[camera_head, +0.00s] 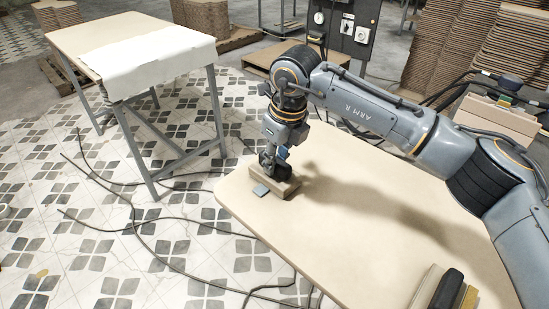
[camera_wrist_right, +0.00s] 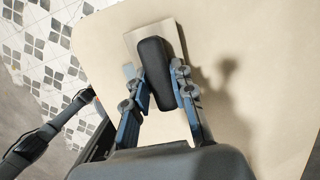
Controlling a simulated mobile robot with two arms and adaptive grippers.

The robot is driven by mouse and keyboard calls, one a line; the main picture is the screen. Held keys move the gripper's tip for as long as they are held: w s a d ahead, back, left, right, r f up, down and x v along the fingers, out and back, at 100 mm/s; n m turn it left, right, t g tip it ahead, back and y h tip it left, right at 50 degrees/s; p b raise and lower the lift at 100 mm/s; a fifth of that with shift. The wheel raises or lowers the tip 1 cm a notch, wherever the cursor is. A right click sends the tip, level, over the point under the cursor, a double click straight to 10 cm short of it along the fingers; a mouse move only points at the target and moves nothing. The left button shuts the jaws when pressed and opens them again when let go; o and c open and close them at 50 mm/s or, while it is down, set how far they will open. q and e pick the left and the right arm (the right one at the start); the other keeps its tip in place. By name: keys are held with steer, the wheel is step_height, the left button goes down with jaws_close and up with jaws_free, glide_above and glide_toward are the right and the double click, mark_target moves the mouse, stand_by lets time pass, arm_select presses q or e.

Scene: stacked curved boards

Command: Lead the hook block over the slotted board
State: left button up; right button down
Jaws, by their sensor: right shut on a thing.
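The black block is over a small tan board (camera_head: 286,186), also visible in the right wrist view (camera_wrist_right: 133,40); I take this as the slotted board. Its slots are not visible, and I cannot tell whether block and board touch. My left gripper is not in view.
A small grey-blue piece (camera_head: 261,190) lies beside the tan board. A black and yellow item (camera_head: 447,289) lies at the table's (camera_head: 350,240) lower right. The table between is clear. A second table (camera_head: 110,35) with a white sheet stands behind left; cables cross the tiled floor.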

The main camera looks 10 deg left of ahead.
mark_target(289, 173)
steer(key=shift+s+d+f+b, duration=0.15)
steer(key=shift+s+d+b, duration=0.25)
steer(key=shift+d, duration=0.25)
steer(key=shift+s+d, duration=0.3)
steer(key=shift+s+d+f, duration=0.1)
steer(key=shift+s+d, duration=0.05)
steer(key=shift+s+d+b, duration=0.35)
steer(key=shift+d+b, duration=0.15)
steer(key=shift+b, duration=0.05)
steer(key=shift+s+d+r, duration=0.2)
steer(key=shift+s+d, duration=0.2)
steer(key=shift+d, duration=0.3)
steer(key=shift+b, duration=0.3)
